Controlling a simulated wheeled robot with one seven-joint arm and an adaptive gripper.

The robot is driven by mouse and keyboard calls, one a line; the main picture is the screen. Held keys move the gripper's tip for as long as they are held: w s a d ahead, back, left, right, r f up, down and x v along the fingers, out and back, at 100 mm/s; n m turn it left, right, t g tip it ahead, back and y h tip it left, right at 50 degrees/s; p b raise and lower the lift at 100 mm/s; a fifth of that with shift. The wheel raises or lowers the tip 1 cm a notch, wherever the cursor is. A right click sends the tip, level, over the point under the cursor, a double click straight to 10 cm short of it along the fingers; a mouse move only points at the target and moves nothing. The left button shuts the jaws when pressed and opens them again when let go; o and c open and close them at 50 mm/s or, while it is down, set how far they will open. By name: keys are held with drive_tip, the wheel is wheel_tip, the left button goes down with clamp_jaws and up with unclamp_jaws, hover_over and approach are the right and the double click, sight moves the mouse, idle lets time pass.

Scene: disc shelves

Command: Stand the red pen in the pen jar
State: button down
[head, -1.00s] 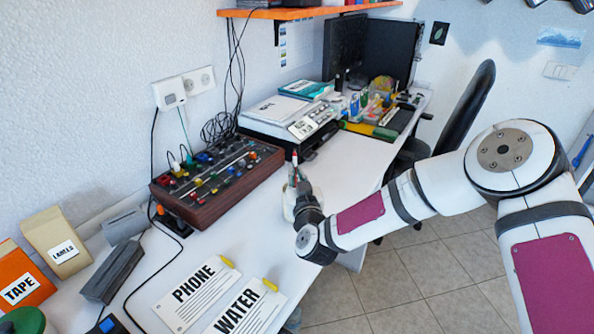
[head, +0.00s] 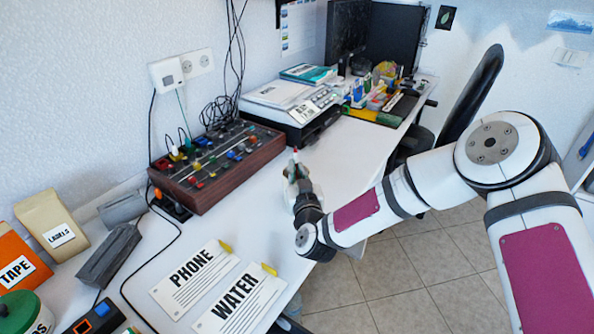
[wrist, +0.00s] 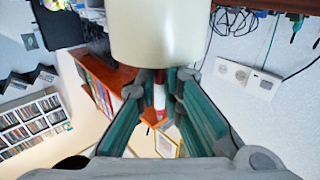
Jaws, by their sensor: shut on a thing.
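My gripper (head: 297,176) is over the front edge of the white desk. Its teal fingers (wrist: 158,88) are shut on the red pen (wrist: 159,98), whose red end (head: 295,153) points up in the head view. A cream, round-sided vessel, likely the pen jar (wrist: 158,30), fills the top middle of the wrist view, close to the fingertips. In the head view a pale shape beside the fingers is mostly hidden by my gripper. Whether the pen's lower end is inside the jar or behind it I cannot tell.
A mixer with knobs (head: 216,165) and a printer (head: 292,108) stand along the wall. PHONE (head: 192,279) and WATER (head: 240,301) plates lie nearer. A TAPE bag (head: 18,268) and LABELS bag (head: 50,225) are far left.

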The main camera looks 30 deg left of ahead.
drive_tip(key=c, duration=1.6)
unclamp_jaws()
drive_tip(key=shift+f, duration=0.1)
drive_tip(key=shift+c, duration=0.2)
drive_tip(key=v, duration=1.2)
